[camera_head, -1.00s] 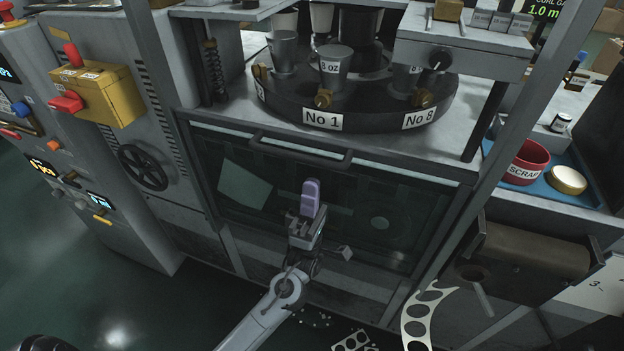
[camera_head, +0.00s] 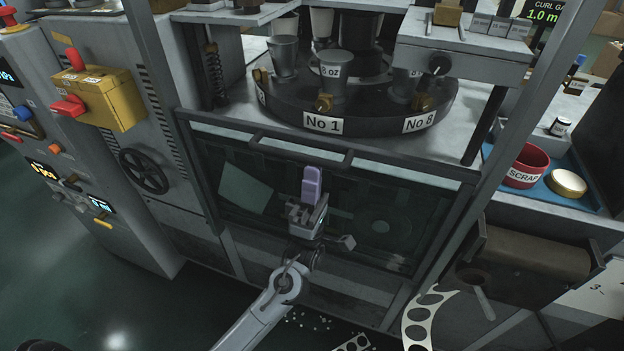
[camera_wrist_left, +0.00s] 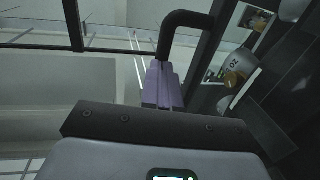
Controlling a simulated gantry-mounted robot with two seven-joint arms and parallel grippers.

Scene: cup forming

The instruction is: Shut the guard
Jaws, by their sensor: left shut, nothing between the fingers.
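The guard (camera_head: 425,200) is a dark-framed see-through panel at the front of the machine. It sits low, with its top rail below the turntable and the cup area open above it. Its dark bar handle (camera_head: 300,149) runs along the top rail; in the left wrist view the handle (camera_wrist_left: 187,19) shows close to the fingertips. My left gripper (camera_head: 312,174), with purple fingers, is shut and empty in front of the panel, just below the handle. The fingers (camera_wrist_left: 163,85) look near the handle in the wrist view; I cannot tell whether they touch. My right gripper is not in view.
A turntable (camera_head: 375,118) with metal cups stands behind and above the guard. A yellow box (camera_head: 100,95) with red levers and a handwheel (camera_head: 145,171) are at left. A red scrap bowl (camera_head: 526,165) sits at right. Frame posts flank the guard.

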